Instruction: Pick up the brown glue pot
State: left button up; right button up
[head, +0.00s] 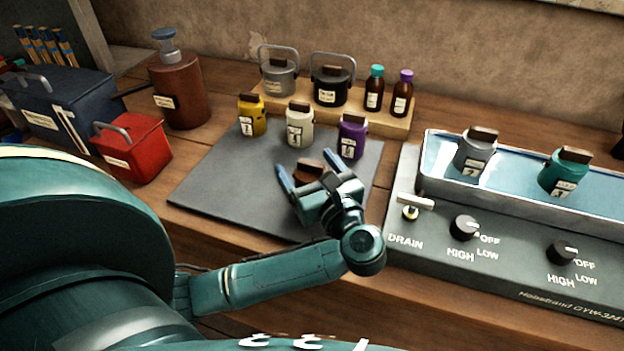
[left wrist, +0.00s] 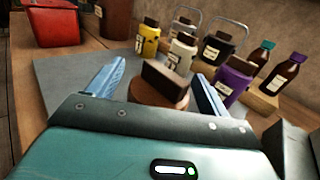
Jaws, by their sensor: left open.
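The brown glue pot (head: 308,171) stands on the grey mat (head: 225,176), partly hidden behind my left gripper (head: 305,162) in the head view. In the left wrist view, the pot's round brown top with a dark bar-shaped knob (left wrist: 163,82) shows between the two blue fingers of my left gripper (left wrist: 158,72). The fingers are apart, one on each side of the pot, and do not visibly grip it. The pot's lower part is hidden by my gripper. My right gripper is not in view.
Yellow (head: 252,116), white (head: 299,126) and purple (head: 352,137) pots stand just behind on the mat. A wooden stand (head: 392,124) behind holds two handled pots and two bottles. A water bath (head: 434,181) with two pots is at right; a red box (head: 135,150) is at left.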

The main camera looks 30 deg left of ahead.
pick_arm(q)
jog(key=c, duration=1.7)
jog(key=shift+r, duration=0.1)
